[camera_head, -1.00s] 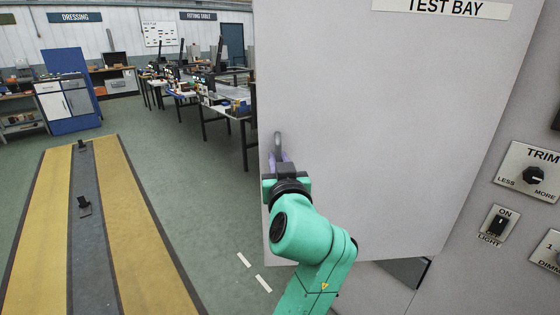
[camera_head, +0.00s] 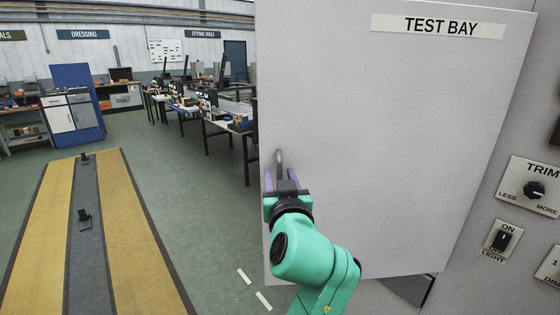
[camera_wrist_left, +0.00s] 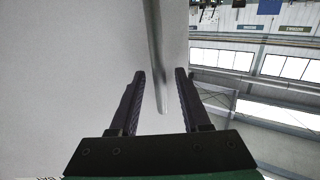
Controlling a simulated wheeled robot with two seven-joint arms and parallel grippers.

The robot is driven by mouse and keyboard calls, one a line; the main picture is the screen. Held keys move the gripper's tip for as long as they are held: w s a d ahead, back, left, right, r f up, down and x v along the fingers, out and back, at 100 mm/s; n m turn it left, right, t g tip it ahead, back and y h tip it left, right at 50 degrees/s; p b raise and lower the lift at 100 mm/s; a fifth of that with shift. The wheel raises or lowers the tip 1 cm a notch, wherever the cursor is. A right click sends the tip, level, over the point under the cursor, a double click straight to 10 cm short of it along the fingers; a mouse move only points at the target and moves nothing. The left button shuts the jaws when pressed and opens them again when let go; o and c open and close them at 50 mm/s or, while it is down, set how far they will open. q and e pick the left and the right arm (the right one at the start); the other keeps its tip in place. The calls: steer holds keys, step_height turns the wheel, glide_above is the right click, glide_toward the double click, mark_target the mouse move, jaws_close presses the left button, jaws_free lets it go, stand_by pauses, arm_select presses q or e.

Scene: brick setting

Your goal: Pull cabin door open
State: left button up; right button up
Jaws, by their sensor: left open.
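The cabin door (camera_head: 390,140) is a large pale grey panel with a TEST BAY sign (camera_head: 438,26). It stands swung out at an angle from the wall on the right. Its grey bar handle (camera_head: 279,164) is near its left edge and shows also in the left wrist view (camera_wrist_left: 156,55). My left gripper (camera_head: 281,182) is open at the handle. In the left wrist view its two dark fingers (camera_wrist_left: 160,76) stand either side of the bar's lower end, with visible gaps. My right gripper is not in view.
The wall on the right carries a TRIM knob (camera_head: 535,189) and a light switch (camera_head: 502,240). A yellow and grey floor strip (camera_head: 85,240) lies at left. Green floor (camera_head: 190,200) is clear between it and the door. Workbenches (camera_head: 215,125) stand farther back.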

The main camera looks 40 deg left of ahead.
mark_target(278, 76)
arm_select(q)
step_height(278, 76, up, 20)
steer(key=shift+r+p, duration=0.1)
steer(key=shift+p, duration=0.25)
